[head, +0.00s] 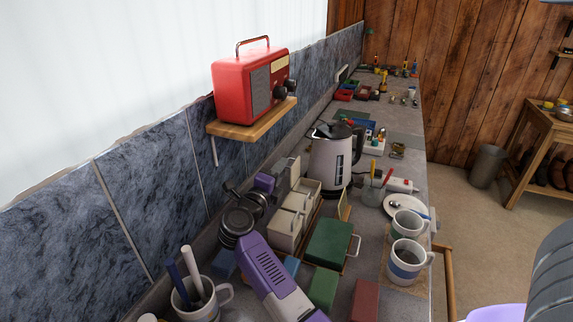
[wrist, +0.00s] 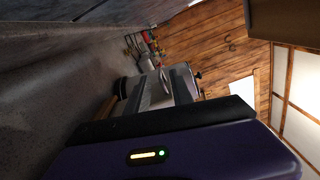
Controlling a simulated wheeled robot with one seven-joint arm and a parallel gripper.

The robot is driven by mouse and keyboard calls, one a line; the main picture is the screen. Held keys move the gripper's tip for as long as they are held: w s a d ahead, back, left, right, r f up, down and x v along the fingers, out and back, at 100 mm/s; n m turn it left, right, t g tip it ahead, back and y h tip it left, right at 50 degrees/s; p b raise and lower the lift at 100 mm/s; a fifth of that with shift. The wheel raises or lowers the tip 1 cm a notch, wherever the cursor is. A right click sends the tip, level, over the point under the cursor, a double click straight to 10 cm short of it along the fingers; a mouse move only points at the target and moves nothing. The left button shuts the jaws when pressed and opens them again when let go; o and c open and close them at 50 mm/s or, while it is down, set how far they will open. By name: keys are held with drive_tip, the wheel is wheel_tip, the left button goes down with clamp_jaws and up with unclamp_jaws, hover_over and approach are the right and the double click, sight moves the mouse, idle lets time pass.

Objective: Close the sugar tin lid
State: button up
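A cream tin-like container (head: 287,230) stands on the counter below the shelf, beside more cream box shapes (head: 307,192). A raised pale panel, perhaps a lid, stands behind them; I cannot tell which container is the sugar tin. My gripper (head: 278,181) has a purple hand and is at the wall side of these boxes, near the raised panel.
A kettle (head: 336,157) stands just behind the boxes. A green box (head: 329,243) is close on the right, with mugs (head: 407,261) farther right. A mug with utensils (head: 203,300) stands in front. A red radio (head: 250,83) sits on a wall shelf (head: 252,121) above.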

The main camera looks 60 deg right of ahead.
drive_tip(key=shift+w+d+b, duration=0.2)
drive_tip(key=shift+d+b, duration=0.7)
drive_tip(key=shift+d, duration=1.55)
clamp_jaws()
drive_tip(key=shift+f, duration=0.15)
